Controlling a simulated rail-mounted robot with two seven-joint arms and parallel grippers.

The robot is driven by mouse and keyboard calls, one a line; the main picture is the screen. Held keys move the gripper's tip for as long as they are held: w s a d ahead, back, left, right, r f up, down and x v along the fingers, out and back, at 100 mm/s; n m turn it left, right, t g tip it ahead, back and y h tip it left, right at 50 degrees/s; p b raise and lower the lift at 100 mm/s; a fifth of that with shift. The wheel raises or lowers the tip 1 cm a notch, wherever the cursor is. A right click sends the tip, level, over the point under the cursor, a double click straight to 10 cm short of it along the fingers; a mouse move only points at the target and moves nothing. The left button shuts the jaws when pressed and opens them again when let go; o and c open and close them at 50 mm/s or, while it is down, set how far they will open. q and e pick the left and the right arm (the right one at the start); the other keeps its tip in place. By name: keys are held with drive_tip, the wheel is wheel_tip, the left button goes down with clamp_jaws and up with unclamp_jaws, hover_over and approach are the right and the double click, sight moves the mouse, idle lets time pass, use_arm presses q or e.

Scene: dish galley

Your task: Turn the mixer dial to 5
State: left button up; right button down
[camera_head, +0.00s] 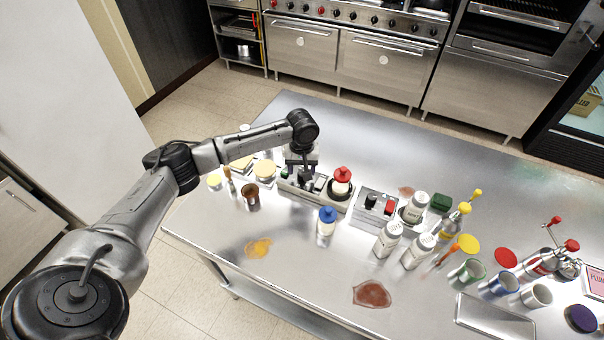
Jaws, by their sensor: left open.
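A long grey unit (325,203) stands on the steel counter, with a small dark panel on its left and a red-capped white bottle (341,182) on a round black seat at its right end. It looks like the mixer. My left gripper (299,172) points down over the panel end, open, close to the controls. It hides part of them, so I cannot read the dial or tell whether the fingers touch it. A second grey box (366,210) to the right has a black knob (371,201) and a red control (389,207). My right gripper is out of view.
A blue-capped bottle (326,221) stands in front of the unit. White bottles (388,239) and metal cups (499,285) crowd the right. An amber spill (258,248) and a red-brown spill (371,295) lie near the front. The back counter is clear.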

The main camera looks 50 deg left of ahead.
use_arm(q)
drive_tip(key=shift+f, duration=1.45)
drive_tip(key=c, duration=0.9)
drive_tip(key=shift+r+m+p, duration=0.2)
drive_tip(key=shift+m+p, duration=0.1)
drive_tip(key=shift+p, duration=0.3)
drive_tip(key=shift+c, duration=0.2)
drive_tip(key=m+p, duration=0.4)
drive_tip(key=p, duration=0.1)
drive_tip(key=shift+m+p, duration=0.4)
drive_tip(key=m+p, duration=0.2)
drive_tip(key=m, duration=0.1)
drive_tip(key=shift+f+m+p, duration=0.15)
drive_tip(key=shift+m+p, duration=0.4)
drive_tip(key=shift+m, duration=1.35)
